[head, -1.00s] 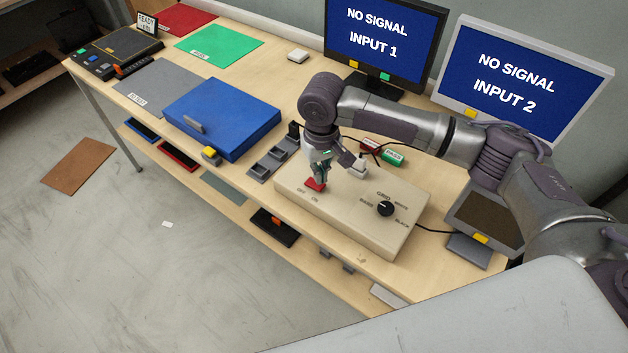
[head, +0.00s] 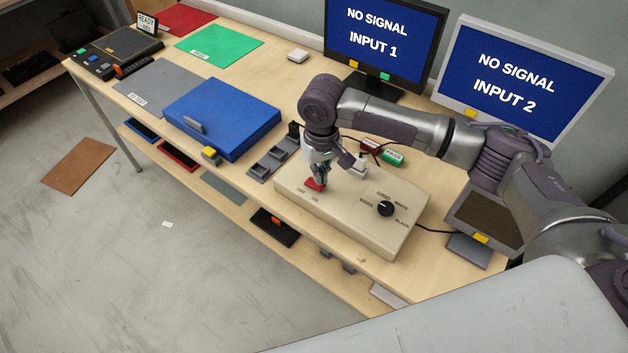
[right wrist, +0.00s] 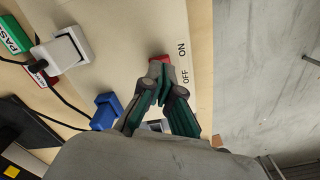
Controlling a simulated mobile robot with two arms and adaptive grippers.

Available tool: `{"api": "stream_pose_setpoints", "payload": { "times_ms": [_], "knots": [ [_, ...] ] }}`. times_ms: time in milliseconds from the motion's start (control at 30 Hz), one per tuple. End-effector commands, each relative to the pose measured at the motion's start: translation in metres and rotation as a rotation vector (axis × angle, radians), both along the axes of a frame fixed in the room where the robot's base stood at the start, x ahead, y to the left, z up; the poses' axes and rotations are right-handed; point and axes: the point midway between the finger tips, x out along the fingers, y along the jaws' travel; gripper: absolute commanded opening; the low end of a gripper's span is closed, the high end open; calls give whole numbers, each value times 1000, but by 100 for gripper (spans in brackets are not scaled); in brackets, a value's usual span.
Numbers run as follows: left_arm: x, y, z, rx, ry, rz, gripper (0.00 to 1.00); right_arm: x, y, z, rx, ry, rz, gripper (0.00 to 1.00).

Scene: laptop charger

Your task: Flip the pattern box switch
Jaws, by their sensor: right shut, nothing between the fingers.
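The beige pattern box (head: 345,225) lies on the bench, with a black dial (head: 385,208) on its top. Its red rocker switch (head: 315,185) sits by the OFF and ON labels at the left end. My right gripper (head: 319,178) is shut, with its fingertips down at the switch. In the right wrist view the shut fingertips (right wrist: 160,72) are at the red switch (right wrist: 160,59), covering part of it. I cannot tell whether they touch it or which way the rocker is tilted. My left gripper is not in view.
A white plug (right wrist: 68,48) and a blue plug (right wrist: 105,110) are near the fingers in the right wrist view. Two monitors reading NO SIGNAL (head: 372,40) stand behind. A blue case (head: 222,115) and grey holder (head: 272,158) lie to the left. Cables run behind the box.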

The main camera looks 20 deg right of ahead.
Motion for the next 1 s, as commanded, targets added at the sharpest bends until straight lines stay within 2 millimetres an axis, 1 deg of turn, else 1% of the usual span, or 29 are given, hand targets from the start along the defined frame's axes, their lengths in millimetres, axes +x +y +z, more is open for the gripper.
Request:
{"api": "stream_pose_setpoints", "payload": {
  "times_ms": [1000],
  "knots": [
    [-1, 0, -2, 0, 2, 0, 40, 0, 0, -16, 0, 1, 0, 0]
  ]
}}
